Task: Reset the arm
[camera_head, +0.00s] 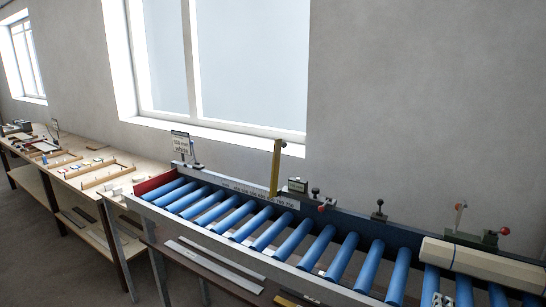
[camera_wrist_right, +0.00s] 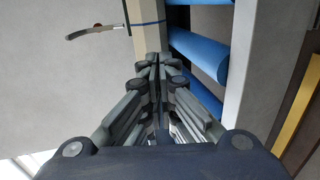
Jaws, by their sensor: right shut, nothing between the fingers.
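My right gripper (camera_wrist_right: 158,60) shows in the right wrist view, its fingers together and nothing between them. Its fingertips overlap the near end of a cream profile (camera_wrist_right: 147,40) with a dark blue band; I cannot tell whether they touch it. In the head view a cream profile (camera_head: 485,262) lies along the back of the roller conveyor (camera_head: 328,276) at the right. A small pale piece at the bottom edge there may be my right gripper's tip, but it is too small to tell. My left gripper is in neither view.
Blue rollers (camera_head: 295,237) run between metal rails, with a yellow upright (camera_head: 276,167) and several small clamps along the back rail. A wooden workbench (camera_head: 110,172) with parts and trays stands at the left. The wall and windows are behind.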

